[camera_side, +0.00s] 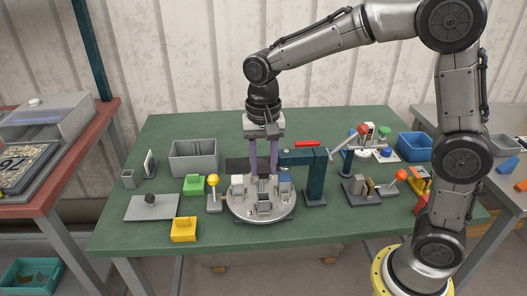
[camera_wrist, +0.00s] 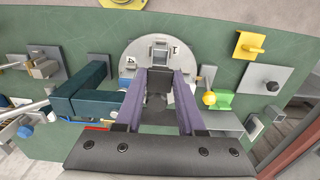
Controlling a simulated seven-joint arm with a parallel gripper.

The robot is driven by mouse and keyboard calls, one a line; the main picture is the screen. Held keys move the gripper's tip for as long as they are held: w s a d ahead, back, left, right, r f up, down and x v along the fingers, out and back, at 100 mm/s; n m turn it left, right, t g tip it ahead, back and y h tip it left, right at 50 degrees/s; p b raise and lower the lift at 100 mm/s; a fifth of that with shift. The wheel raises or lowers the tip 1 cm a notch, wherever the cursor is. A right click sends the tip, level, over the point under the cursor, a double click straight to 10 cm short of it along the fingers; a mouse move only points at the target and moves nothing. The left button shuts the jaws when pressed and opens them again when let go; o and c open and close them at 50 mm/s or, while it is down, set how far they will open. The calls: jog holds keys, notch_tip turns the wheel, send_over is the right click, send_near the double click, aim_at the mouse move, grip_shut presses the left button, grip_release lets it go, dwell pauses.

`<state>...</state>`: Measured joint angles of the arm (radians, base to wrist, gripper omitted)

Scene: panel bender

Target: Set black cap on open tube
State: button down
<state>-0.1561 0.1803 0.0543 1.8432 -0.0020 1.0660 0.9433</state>
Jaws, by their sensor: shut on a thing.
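My gripper (camera_side: 263,174) points down over the back part of a round grey disc (camera_side: 262,214) with several small block-like holders on it. Its two purple fingers are shut on a small dark piece (camera_wrist: 157,78), seen between the fingertips in the wrist view. It may be the black cap, but its shape is mostly hidden. I cannot tell whether it touches the disc. One grey holder (camera_side: 264,207) stands at the disc's front. I cannot make out a clearly open tube. A separate black knob (camera_side: 150,199) sits on a grey plate (camera_side: 139,212) at the left.
A dark teal arch-shaped press (camera_side: 316,175) stands close right of my gripper. A yellow-ball lever (camera_side: 213,181) and a green block (camera_side: 194,186) stand left of the disc. A grey bin (camera_side: 193,157) is behind. A yellow block (camera_side: 184,229) lies in front; toggle clamps crowd the right.

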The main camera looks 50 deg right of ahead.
aim_at(264, 177)
jog(key=shift+f, duration=3.2)
jog(key=shift+f, duration=0.5)
jog(key=shift+c, duration=0.6)
grip_release()
jog(key=shift+r, duration=0.1)
jog(key=shift+r, duration=4.45)
